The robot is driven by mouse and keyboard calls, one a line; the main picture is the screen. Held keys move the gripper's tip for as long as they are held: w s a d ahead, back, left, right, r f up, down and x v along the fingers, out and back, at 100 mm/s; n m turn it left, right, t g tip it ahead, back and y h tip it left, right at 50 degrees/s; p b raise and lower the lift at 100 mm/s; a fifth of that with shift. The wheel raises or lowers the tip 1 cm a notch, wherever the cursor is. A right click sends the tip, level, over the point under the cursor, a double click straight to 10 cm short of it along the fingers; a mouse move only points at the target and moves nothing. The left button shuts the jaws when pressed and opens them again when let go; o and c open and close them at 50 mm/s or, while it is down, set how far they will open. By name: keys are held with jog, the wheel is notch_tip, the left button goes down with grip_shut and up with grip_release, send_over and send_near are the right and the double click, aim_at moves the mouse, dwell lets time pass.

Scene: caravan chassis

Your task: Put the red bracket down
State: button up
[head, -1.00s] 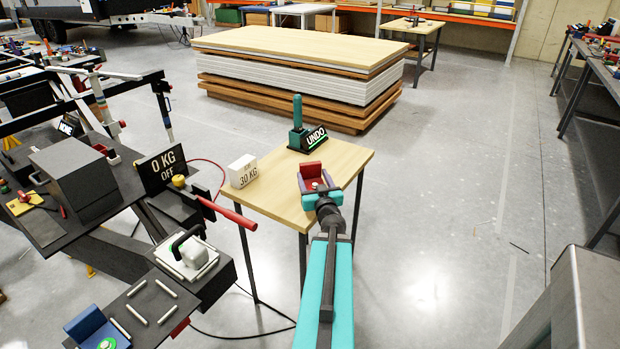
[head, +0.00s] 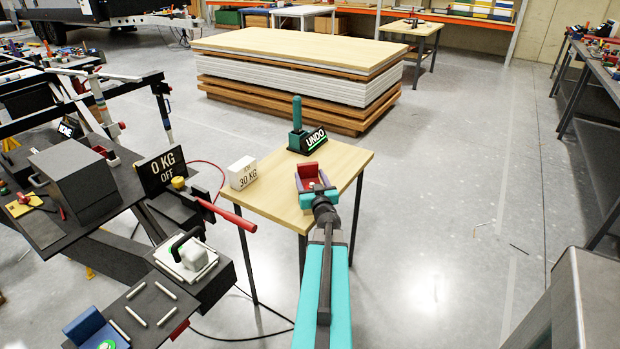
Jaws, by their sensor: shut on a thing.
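The red bracket (head: 308,171) is in the head view, at the end of my arm, over the right part of the small wooden table (head: 274,205). My gripper (head: 307,188), with teal jaws, is shut on the bracket. The bracket's upright red plate faces away from me, with a darker red part in front of it. The bracket is at or just above the table top; I cannot tell whether it touches. Its underside is hidden by the gripper and wrist.
On the table stand a white 30 KG block (head: 242,172) at the left and a black UNDO sign (head: 307,140) with a green handle (head: 297,112) behind the bracket. A red lever (head: 226,215) reaches toward the table's left edge. Stacked boards (head: 300,75) lie beyond.

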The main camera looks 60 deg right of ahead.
aim_at(308, 177)
jog(key=shift+w+d+f, duration=0.75)
jog(key=shift+w, duration=0.05)
jog(key=shift+w+d+f, duration=0.1)
jog(key=shift+d+f, duration=0.05)
jog(key=shift+f, duration=0.05)
jog(key=shift+f, duration=0.15)
jog(key=o, duration=1.5)
jog(key=shift+b+v, duration=0.5)
jog(key=shift+v, duration=4)
jog(key=shift+a+r+p, duration=0.2)
jog(key=shift+r+p, duration=0.1)
jog(key=shift+p, duration=0.1)
jog(key=shift+p+v, duration=0.9)
jog(key=shift+p, duration=0.25)
jog(key=shift+s+f+p, duration=0.2)
jog(key=shift+s+p, duration=0.15)
jog(key=shift+p, duration=0.05)
